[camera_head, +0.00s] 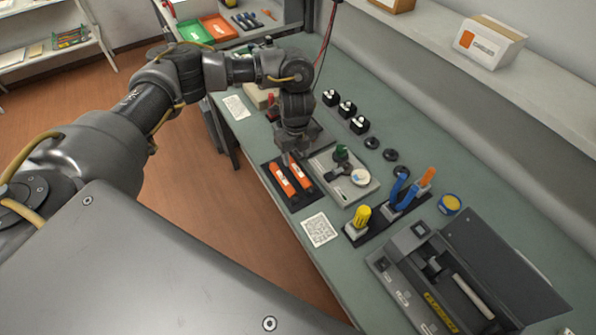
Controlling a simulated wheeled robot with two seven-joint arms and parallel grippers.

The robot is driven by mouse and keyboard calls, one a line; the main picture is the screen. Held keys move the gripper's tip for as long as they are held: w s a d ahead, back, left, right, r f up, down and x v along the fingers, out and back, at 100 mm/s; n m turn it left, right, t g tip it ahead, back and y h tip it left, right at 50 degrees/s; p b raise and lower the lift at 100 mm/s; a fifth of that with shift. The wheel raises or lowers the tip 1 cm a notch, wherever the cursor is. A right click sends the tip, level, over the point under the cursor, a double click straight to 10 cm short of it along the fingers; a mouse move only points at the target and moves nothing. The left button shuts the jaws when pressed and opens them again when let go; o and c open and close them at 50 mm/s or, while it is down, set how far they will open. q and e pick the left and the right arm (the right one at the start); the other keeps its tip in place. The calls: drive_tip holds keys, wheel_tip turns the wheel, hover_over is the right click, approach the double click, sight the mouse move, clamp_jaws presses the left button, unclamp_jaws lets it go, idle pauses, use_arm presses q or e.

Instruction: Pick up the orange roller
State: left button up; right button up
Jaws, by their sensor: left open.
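Two orange elongated pieces with white labels lie side by side on a black tray (293,205): a left one (282,179) and a right one (301,173). An orange-topped upright tool (427,177) stands in a dark rack (384,229) farther right. I cannot tell for sure which of these is the roller. My left gripper (287,158) is open, pointing down just above the far end of the two orange pieces. Its fingertips are small, and I cannot tell whether they touch anything. My right gripper is not in view.
A grey plate (352,193) with a green knob and a white disc lies right of the tray. The rack also holds yellow and blue tools. A printed card (319,230), black knobbed blocks (347,109) and an open dark machine (445,285) share the green bench.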

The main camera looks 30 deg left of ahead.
sight(298, 170)
use_arm(q)
drive_tip(key=shift+w+d+f, duration=0.1)
drive_tip(key=shift+f, duration=0.65)
drive_tip(key=shift+w+f, duration=0.1)
drive_tip(key=shift+f, duration=0.6)
drive_tip(key=shift+d+f+p, duration=0.1)
drive_tip(key=shift+f+p, duration=0.75)
drive_tip(key=shift+f, duration=1.4)
drive_tip(key=c, duration=1.1)
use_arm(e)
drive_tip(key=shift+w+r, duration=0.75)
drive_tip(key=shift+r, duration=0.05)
